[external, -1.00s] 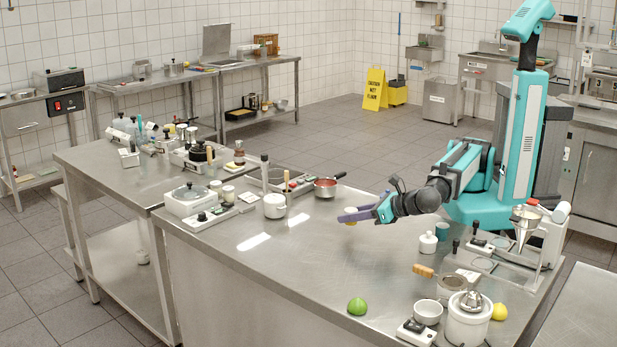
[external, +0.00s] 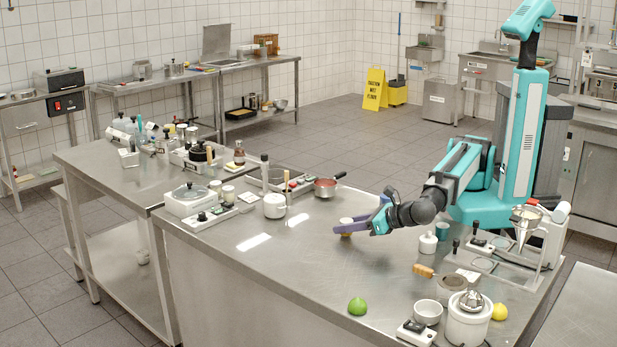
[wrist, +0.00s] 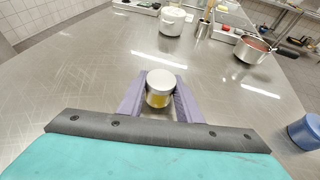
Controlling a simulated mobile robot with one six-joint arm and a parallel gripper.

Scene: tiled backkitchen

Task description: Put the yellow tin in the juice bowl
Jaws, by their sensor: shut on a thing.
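The yellow tin (wrist: 158,99), a small round tin with a pale lid and a yellow band, sits between the two purple fingers of my gripper (wrist: 160,92) in the wrist view. My gripper is shut on it. In the external view the tin (external: 346,222) shows at the fingertips of my gripper (external: 347,229), low over the middle of the steel counter. I cannot tell whether its base touches the counter. A white bowl (external: 428,313), likely the juice bowl, stands at the front right beside the white citrus juicer (external: 468,319). Its inside looks empty.
A green lime (external: 357,306) lies left of the bowl, and a lemon (external: 499,312) lies right of the juicer. A red-filled saucepan (external: 325,187) stands behind. The counter's middle is clear.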

